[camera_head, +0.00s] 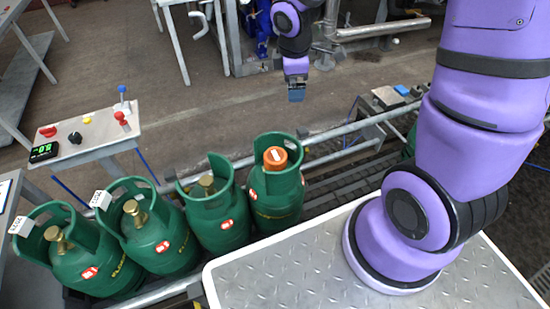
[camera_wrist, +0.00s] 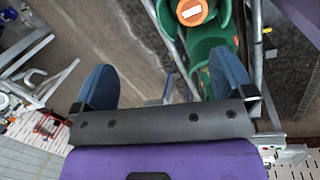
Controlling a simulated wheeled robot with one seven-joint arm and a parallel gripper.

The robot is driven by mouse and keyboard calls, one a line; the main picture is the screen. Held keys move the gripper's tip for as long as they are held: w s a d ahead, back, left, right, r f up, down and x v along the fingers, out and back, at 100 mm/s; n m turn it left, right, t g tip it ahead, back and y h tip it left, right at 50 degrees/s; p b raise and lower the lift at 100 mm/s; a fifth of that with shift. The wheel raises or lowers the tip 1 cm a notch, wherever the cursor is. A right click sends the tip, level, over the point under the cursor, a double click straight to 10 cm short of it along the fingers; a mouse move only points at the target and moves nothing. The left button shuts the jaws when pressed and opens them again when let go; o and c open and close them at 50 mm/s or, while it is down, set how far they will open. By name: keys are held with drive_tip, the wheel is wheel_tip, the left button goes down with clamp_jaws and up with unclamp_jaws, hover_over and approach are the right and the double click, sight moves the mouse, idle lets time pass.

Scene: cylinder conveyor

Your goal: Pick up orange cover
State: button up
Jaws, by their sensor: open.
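The orange cover (camera_head: 275,158) sits on top of the rightmost green cylinder (camera_head: 276,200), inside its collar, in the head view. It has a white label. The orange cover (camera_wrist: 192,11) also shows at the top edge of the wrist view, partly cut off. My gripper (camera_head: 296,92) is above and beyond the cylinders in the head view, apart from the cover. In the wrist view its two blue fingers (camera_wrist: 166,90) are wide apart with nothing between them. The cover lies ahead of the fingers there, toward the right one.
Several green cylinders (camera_head: 160,240) with brass valves and no orange cover stand in a row on the conveyor to the left. A control panel (camera_head: 85,132) with buttons is at the left. A metal rail (camera_head: 340,130) runs behind the cylinders. The air above the cover looks clear.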

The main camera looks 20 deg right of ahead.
sight(277, 154)
drive_tip(key=shift+w+a+f+n+g+y, duration=0.2)
drive_tip(key=shift+a+f+n, duration=0.75)
drive_tip(key=shift+f, duration=3.75)
drive_tip(key=shift+s+a+f+n+g+y, duration=0.35)
drive_tip(key=shift+f+n, duration=0.95)
drive_tip(key=shift+f, duration=3.4)
drive_tip(key=shift+w+a+f+n+g+y, duration=0.2)
drive_tip(key=shift+a+f+n+g, duration=0.5)
drive_tip(key=shift+f, duration=4)
drive_tip(key=shift+n+t, duration=0.25)
drive_tip(key=shift+n, duration=0.2)
drive_tip(key=c, duration=0.7)
drive_tip(key=shift+r, duration=0.1)
drive_tip(key=shift+c, duration=0.2)
